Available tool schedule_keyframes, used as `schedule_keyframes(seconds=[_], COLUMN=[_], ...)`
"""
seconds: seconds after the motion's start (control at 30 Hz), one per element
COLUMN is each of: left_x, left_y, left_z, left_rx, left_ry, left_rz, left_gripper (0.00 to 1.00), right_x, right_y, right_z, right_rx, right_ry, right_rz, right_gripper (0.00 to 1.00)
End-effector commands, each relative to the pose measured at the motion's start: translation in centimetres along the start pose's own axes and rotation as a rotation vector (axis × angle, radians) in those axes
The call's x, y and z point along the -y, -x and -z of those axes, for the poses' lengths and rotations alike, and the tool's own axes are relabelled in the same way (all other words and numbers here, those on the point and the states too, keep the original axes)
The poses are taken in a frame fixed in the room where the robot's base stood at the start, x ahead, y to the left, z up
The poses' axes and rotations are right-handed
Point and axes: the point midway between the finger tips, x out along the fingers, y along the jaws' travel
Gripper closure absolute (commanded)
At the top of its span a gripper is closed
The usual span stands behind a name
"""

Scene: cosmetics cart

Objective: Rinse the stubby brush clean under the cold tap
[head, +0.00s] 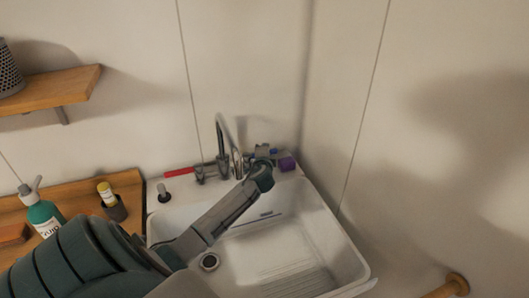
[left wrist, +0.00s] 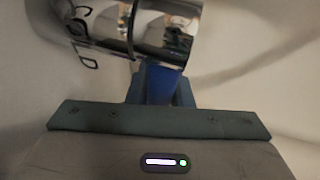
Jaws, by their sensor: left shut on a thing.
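The tap (head: 221,145) has a tall chrome spout at the back of the white sink. Its red lever (head: 179,172) points left. Its blue lever (head: 273,153) is at the right, mostly behind my left gripper (head: 262,154). In the left wrist view, the blue lever (left wrist: 162,82) sits between the jaws of my left gripper (left wrist: 162,92), just below the chrome tap body (left wrist: 165,30). The jaws are shut on it. I cannot make out any water stream. I see no stubby brush, and my right gripper is not in view.
The white sink basin (head: 290,235) looks empty, with a drain (head: 209,262). A purple block (head: 287,164) sits on the back right rim. A green pump bottle (head: 43,215) and a dark cup with a yellow-topped item (head: 107,194) stand on the wooden counter at left.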

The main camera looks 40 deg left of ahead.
Motion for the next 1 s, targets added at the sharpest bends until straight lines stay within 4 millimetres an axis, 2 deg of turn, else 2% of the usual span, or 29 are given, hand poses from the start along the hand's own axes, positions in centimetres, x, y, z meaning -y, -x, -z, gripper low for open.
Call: schedule_keyframes(seconds=[0.17, 0.4, 0.8, 0.83, 0.93, 1.0], left_x=[0.0, -0.3, -0.7, -0.7, -0.6, -0.6], left_y=[0.5, 1.6, 1.8, 1.8, 1.8, 1.8], left_z=[0.1, 0.7, 0.9, 0.9, 0.9, 0.9], left_rx=[-0.06, -0.228, -0.272, -0.271, -0.271, -0.271], left_ry=[-0.017, -0.052, -0.057, -0.057, -0.057, -0.057], left_rz=[-0.009, -0.025, -0.026, -0.026, -0.026, -0.026], left_gripper=[1.0, 1.0, 1.0, 0.79, 0.59, 0.59], right_x=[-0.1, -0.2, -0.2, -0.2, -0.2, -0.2], right_y=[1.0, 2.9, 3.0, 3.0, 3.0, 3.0], right_z=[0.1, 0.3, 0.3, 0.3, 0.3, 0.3], right_rx=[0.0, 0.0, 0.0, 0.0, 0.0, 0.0], right_ry=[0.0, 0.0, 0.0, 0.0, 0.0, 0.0], right_rz=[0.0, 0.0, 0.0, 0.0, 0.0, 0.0], right_gripper=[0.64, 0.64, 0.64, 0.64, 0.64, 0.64])
